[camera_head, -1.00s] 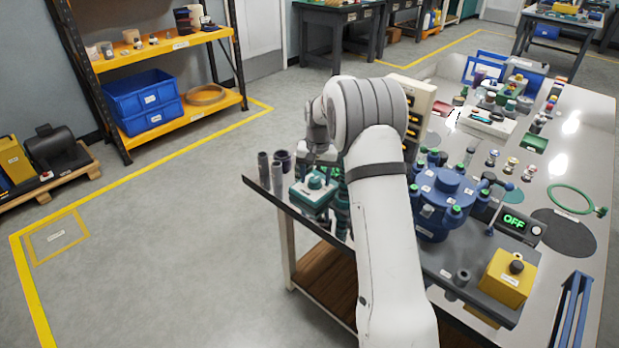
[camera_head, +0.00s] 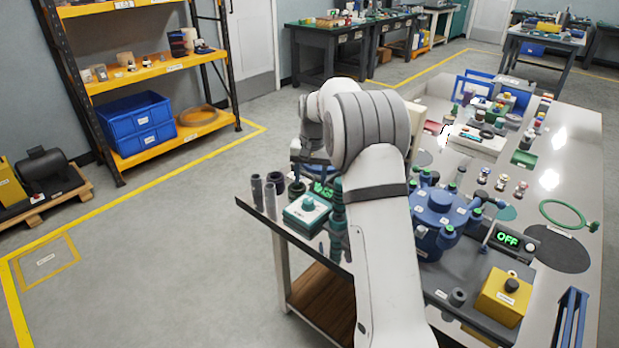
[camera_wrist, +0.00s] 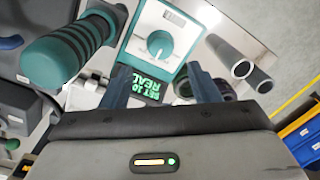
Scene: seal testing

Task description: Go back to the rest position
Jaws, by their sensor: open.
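My gripper (camera_wrist: 160,80) shows in the wrist view with its two dark fingers spread apart and nothing between them. Beyond the fingers lies a teal and white box with a round knob (camera_wrist: 160,43) and a lit green display (camera_wrist: 150,84). In the head view my white arm (camera_head: 375,230) reaches over the near left corner of the bench. My gripper is mostly hidden there behind my wrist. The knobbed box (camera_head: 307,212) stands in plain view on that corner, with a ribbed teal handle (camera_head: 338,215) beside it.
Grey tubes (camera_head: 257,191) stand at the bench's left edge. A blue round vessel (camera_head: 440,212) with several green-topped ports, an OFF display (camera_head: 507,239) and a yellow block (camera_head: 506,297) are right of my arm. The floor (camera_head: 170,220) left of the bench is clear.

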